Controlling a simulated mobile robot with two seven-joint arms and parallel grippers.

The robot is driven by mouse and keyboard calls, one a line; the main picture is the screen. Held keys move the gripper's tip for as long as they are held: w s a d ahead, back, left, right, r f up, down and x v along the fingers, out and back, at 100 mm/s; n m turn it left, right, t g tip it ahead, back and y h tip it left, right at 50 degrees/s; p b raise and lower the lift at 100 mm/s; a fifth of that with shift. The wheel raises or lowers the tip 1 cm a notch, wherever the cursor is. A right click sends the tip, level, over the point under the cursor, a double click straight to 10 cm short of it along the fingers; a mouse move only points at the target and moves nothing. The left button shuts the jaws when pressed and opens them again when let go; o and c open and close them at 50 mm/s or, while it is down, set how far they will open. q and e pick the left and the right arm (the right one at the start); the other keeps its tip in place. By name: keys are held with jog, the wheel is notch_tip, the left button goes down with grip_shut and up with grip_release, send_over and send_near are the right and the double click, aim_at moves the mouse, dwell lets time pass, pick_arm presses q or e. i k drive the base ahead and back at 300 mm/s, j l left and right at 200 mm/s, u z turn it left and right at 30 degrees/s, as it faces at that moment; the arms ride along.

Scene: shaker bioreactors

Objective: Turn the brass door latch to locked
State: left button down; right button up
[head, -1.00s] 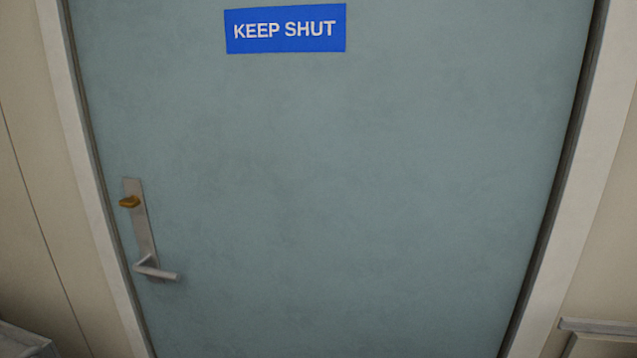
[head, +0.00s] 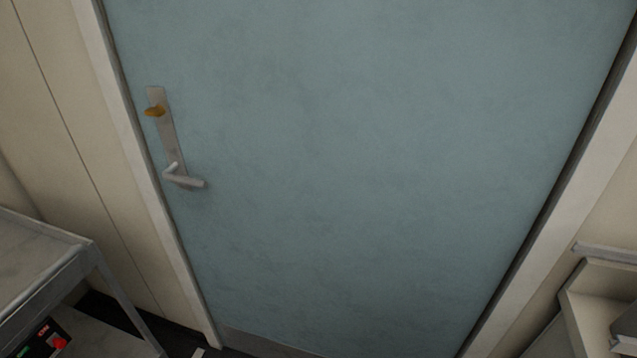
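The brass door latch (head: 154,111) is a small thumb-turn near the top of a metal plate (head: 168,130) on the left side of the door (head: 370,170). Its knob lies roughly level across the plate. A silver lever handle (head: 185,178) sits at the plate's lower end and points right. The grey-green door stands closed in its frame. Neither of my grippers is in the head view, and nothing touches the latch or the handle.
A metal cart or bench (head: 45,262) stands at the lower left, with a dark panel bearing a red knob (head: 60,344) beneath its top. A pale shelf unit (head: 598,300) is at the lower right. Nothing shows in front of the door.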

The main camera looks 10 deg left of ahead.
aim_at(155, 112)
jog(key=u, duration=1.6)
